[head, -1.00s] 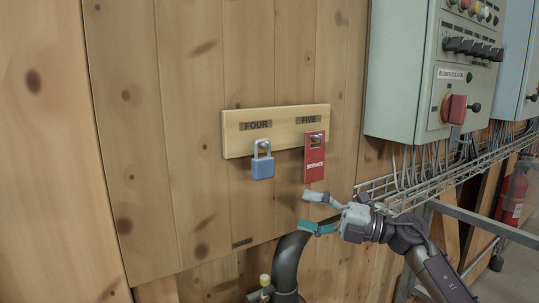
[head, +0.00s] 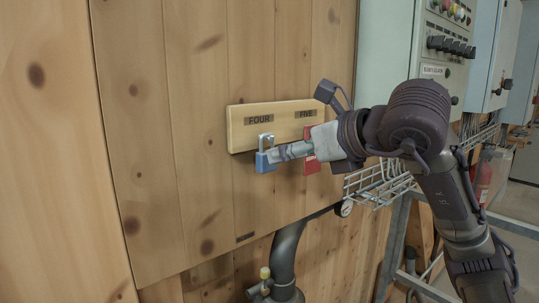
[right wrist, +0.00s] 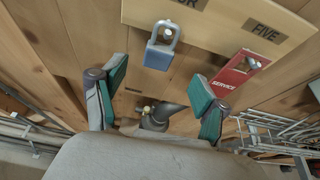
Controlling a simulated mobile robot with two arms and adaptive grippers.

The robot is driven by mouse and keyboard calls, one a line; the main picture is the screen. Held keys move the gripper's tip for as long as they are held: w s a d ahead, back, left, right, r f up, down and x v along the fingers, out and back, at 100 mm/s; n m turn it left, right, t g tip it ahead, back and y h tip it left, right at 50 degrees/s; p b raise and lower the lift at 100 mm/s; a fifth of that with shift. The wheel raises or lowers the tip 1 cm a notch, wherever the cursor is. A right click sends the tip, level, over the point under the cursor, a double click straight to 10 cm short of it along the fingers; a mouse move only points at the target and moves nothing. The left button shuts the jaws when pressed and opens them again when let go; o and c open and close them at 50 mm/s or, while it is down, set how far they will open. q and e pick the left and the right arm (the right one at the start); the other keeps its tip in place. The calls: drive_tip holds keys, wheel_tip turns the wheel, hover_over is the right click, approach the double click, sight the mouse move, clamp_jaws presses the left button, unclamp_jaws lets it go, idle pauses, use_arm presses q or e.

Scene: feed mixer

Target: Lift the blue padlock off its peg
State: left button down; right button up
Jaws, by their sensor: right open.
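The blue padlock (head: 264,162) hangs by its silver shackle from the peg under the "FOUR" label on a pale wooden board (head: 240,132). In the right wrist view the padlock (right wrist: 159,56) shows whole, ahead of the fingertips and roughly between them sideways. My right gripper (head: 277,154) comes in from the right in the head view, and its fingers overlap the padlock's right side there. In the right wrist view the gripper (right wrist: 158,82) is open, with green pads apart and nothing between them. Whether a finger touches the padlock is unclear. My left gripper is out of view.
A red "SERVICE" tag (right wrist: 240,71) hangs under "FIVE", close to the right finger and partly hidden in the head view. A grey control cabinet (head: 388,60) and a wire cable tray (head: 372,188) are to the right. A dark pipe (head: 284,262) rises below.

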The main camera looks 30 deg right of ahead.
sight(268, 172)
drive_tip(key=p+x, duration=0.1)
drive_tip(key=x, duration=0.7)
drive_tip(key=shift+a+p, duration=0.1)
drive_tip(key=shift+p, duration=0.2)
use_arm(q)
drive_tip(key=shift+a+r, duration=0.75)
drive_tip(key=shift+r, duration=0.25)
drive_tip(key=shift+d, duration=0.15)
use_arm(e)
drive_tip(key=shift+r, duration=0.1)
drive_tip(key=c, duration=1.3)
